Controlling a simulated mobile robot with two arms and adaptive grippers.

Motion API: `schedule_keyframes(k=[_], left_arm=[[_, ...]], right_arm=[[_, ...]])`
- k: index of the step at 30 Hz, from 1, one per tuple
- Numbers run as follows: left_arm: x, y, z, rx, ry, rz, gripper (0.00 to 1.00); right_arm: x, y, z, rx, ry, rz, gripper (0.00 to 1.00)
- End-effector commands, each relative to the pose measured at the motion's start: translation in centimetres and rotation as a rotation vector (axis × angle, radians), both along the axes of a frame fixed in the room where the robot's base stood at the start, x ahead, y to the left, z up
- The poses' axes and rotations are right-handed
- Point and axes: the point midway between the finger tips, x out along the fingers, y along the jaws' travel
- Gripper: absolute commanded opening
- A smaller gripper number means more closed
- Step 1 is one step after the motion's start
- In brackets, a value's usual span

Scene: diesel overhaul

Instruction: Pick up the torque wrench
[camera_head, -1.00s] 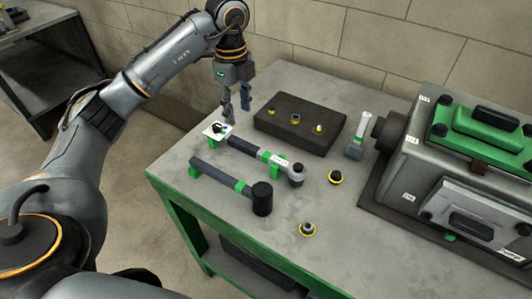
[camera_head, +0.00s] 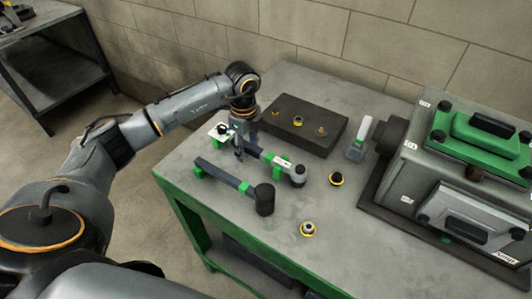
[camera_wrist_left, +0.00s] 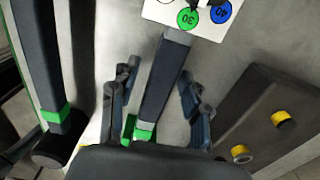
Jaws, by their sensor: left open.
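The torque wrench (camera_head: 298,174) lies on green supports on the grey bench, with a dark handle, a white label and a round grey head. Its dark handle also shows in the left wrist view (camera_wrist_left: 163,80). My left gripper (camera_head: 239,150) is open, low over the handle. In the left wrist view the two fingers (camera_wrist_left: 158,82) are on either side of the handle, with a gap visible on each side. The gripper body hides the wrench head there. I cannot tell the exact height of the fingertips over the bench.
A black-headed mallet (camera_head: 264,199) lies parallel to the wrench, close by. A dark block with yellow-ringed parts (camera_head: 325,142) is behind. A white card (camera_head: 218,132) lies by the handle end. A large grey and green engine (camera_head: 430,165) fills the right side. The front bench corner is clear.

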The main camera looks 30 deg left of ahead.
Motion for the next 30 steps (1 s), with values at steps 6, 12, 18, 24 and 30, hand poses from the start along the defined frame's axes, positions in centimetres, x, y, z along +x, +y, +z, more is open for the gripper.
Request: schedule_keyframes(k=[6, 12, 18, 24, 30], left_arm=[[0.01, -0.03, -0.57, -0.001, -0.001, -0.001, 0.47], [0.01, -0.02, -0.55, -0.001, -0.001, 0.0, 0.23], [0.01, -0.01, -0.53, -0.001, -0.001, 0.0, 0.0], [0.09, -0.03, -0.36, -0.002, -0.005, 0.0, 0.0], [0.11, -0.03, -0.26, -0.002, -0.005, 0.0, 0.0]], right_arm=[[0.17, 0.03, 0.1, 0.0, -0.002, 0.0, 0.7], [0.2, 0.02, 0.09, 0.001, -0.003, 0.0, 0.7], [0.22, 0.03, 0.09, 0.001, -0.003, 0.0, 0.7], [0.23, 0.03, 0.11, 0.001, -0.003, 0.0, 0.7], [0.24, 0.02, 0.09, 0.001, -0.004, 0.0, 0.7]])
